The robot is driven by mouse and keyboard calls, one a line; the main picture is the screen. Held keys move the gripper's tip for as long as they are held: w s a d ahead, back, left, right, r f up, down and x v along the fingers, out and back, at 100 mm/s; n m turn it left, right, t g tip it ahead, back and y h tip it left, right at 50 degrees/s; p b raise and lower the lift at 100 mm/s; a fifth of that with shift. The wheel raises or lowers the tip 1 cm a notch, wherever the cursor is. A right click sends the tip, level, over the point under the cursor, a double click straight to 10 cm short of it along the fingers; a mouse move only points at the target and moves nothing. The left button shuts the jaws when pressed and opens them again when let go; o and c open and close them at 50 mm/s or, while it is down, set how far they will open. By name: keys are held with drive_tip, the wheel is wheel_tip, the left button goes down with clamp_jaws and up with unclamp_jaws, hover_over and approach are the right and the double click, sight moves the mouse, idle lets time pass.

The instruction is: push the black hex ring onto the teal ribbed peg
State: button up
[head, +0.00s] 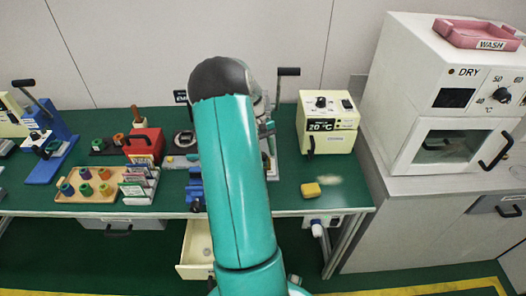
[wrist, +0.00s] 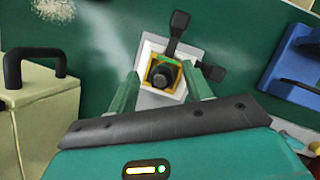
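I cannot make out the black hex ring or the teal ribbed peg for sure in either view. In the wrist view my gripper (wrist: 161,76) is open, its two green fingers apart. Between and beyond them is a dark round knob-like part (wrist: 163,76) on a yellow square piece over a white base (wrist: 150,101). I cannot tell whether the fingers touch it. In the head view my teal arm hides the gripper and the middle of the bench. A wooden tray (head: 60,199) at the left holds several coloured round pieces.
A cream heater box (head: 327,123) and a white drying oven (head: 452,100) stand at the right. A red box (head: 145,144) and blue stand (head: 55,155) are left. A drawer (head: 196,250) is open below.

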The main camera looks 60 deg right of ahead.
drive_tip(key=shift+r, duration=0.15)
drive_tip(key=shift+r, duration=0.3)
wheel_tip(320, 180, up, 3)
drive_tip(key=shift+a+f, duration=0.1)
drive_tip(key=s+a+r, duration=0.6)
drive_tip(key=a+r, duration=0.3)
drive_tip(key=a, duration=0.3)
drive_tip(key=shift+s+a+r, duration=0.15)
